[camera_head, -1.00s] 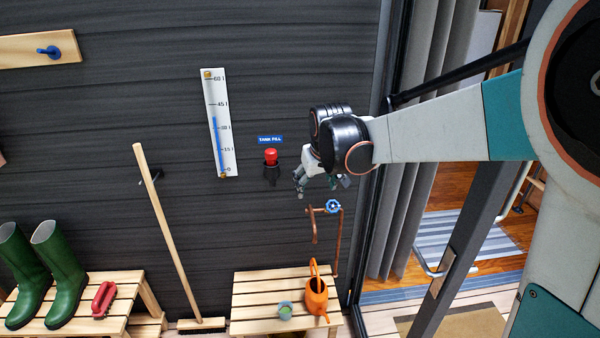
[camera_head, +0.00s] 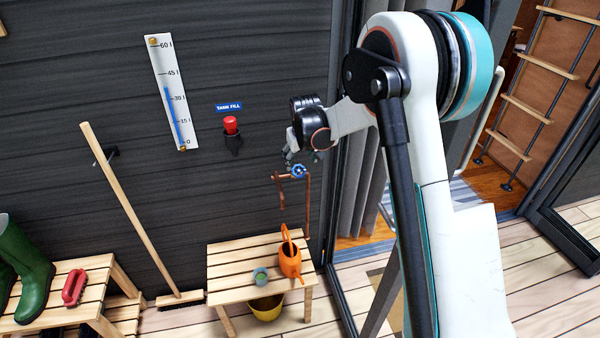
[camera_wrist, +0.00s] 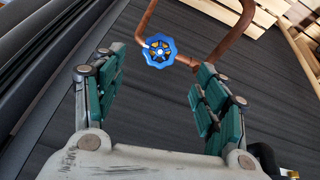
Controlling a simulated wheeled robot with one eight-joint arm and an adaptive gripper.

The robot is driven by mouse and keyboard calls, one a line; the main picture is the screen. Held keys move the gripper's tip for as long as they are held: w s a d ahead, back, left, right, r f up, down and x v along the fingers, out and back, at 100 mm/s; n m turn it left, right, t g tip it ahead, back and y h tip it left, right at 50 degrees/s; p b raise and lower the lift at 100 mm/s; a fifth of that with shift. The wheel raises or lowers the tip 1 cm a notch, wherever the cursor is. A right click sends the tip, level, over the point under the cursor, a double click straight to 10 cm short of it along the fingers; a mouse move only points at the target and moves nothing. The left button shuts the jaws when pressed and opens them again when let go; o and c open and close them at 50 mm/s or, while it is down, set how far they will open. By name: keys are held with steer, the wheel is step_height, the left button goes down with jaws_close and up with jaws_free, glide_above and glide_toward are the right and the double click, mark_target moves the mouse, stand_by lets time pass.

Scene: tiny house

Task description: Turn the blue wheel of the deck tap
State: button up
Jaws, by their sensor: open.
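The blue wheel (camera_head: 298,171) of the deck tap sits on a copper pipe (camera_head: 307,208) against the dark plank wall. In the wrist view the blue wheel (camera_wrist: 159,51) shows face-on, ahead of and between my open fingers, apart from them. The copper pipe (camera_wrist: 228,43) runs right and up from it. My gripper (camera_wrist: 160,85) is open and empty, with teal pads on both sides. In the head view my gripper (camera_head: 301,157) is small, just above the wheel; its fingertips are partly hidden and dark.
A red button (camera_head: 231,125) is on the wall to the left. A glass door frame (camera_head: 335,200) stands close on the right.

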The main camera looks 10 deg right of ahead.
mark_target(299, 170)
steer(key=b+x, duration=0.2)
steer(key=x, duration=0.6)
steer(key=shift+w+f, duration=0.15)
steer(key=shift+f, duration=0.1)
steer(key=shift+c, duration=0.5)
steer(key=c, duration=1)
